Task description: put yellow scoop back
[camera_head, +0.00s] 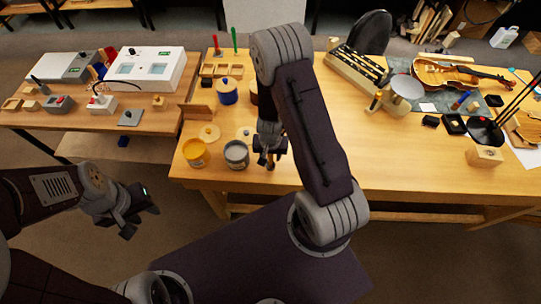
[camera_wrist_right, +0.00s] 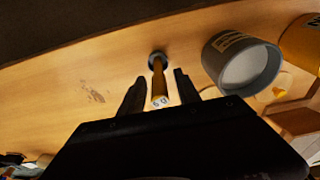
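A small scoop (camera_wrist_right: 158,80) with a yellow-tan handle, a dark round far end and a printed white near end shows in the right wrist view. My right gripper (camera_wrist_right: 160,92) is open, with one finger on each side of the handle and gaps visible. In the head view my right gripper (camera_head: 268,155) is low over the bench's front edge, right of the grey can (camera_head: 236,154); it mostly hides the scoop there. The yellow can (camera_head: 195,153) stands left of the grey can. My left gripper (camera_head: 135,210) is off the bench, over the floor; its opening is unclear.
A blue can (camera_head: 228,92) and round wooden lids (camera_head: 209,133) stand behind the cans. The grey can (camera_wrist_right: 243,62) is close to my right fingers. A violin (camera_head: 450,74) and a black dish (camera_head: 485,132) are at right. The bench's middle front is clear.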

